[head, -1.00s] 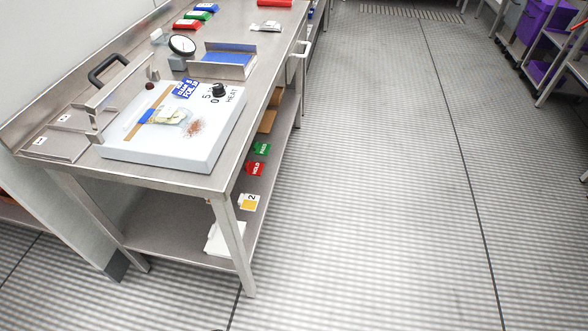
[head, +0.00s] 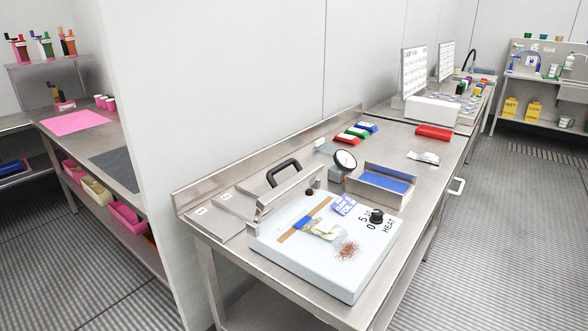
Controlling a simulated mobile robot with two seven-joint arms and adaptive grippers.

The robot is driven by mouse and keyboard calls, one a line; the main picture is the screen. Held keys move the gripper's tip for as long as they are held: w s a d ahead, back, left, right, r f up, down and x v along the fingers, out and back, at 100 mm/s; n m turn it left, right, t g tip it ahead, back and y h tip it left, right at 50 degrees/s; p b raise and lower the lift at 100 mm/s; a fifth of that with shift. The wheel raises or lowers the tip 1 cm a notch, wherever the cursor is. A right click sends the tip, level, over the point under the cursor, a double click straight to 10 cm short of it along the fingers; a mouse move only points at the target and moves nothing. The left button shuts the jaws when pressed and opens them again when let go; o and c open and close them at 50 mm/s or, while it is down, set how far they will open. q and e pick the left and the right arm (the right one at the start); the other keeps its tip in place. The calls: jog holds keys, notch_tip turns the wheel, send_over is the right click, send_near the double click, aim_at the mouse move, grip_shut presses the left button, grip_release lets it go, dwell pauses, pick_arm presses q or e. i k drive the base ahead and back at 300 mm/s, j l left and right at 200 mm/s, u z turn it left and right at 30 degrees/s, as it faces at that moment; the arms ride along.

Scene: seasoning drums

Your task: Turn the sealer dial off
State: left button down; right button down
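The sealer (head: 322,262) is a white box on the near end of the steel table. Its black dial (head: 376,216) is on the right part of its top, beside the markings 0, 5 and HEAT. The dial's exact setting is too small to read. The sealer's arm with a black handle (head: 284,169) is at its back left. A small clear bag (head: 325,229) lies on the brown and blue strip, with reddish crumbs (head: 347,250) on the top near it. Neither of my grippers is in view.
A steel tray with a blue inside (head: 385,181), a round gauge (head: 345,161) and red, green and blue blocks (head: 356,134) stand behind the sealer on the steel table (head: 432,165). A wall (head: 180,200) stands to the left. The floor at right (head: 500,230) is clear.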

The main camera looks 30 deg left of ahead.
aim_at(376, 217)
jog(key=i+j, duration=0.1)
jog(key=j, duration=1.1)
jog(key=i+j+z, duration=0.15)
jog(key=j, duration=1.05)
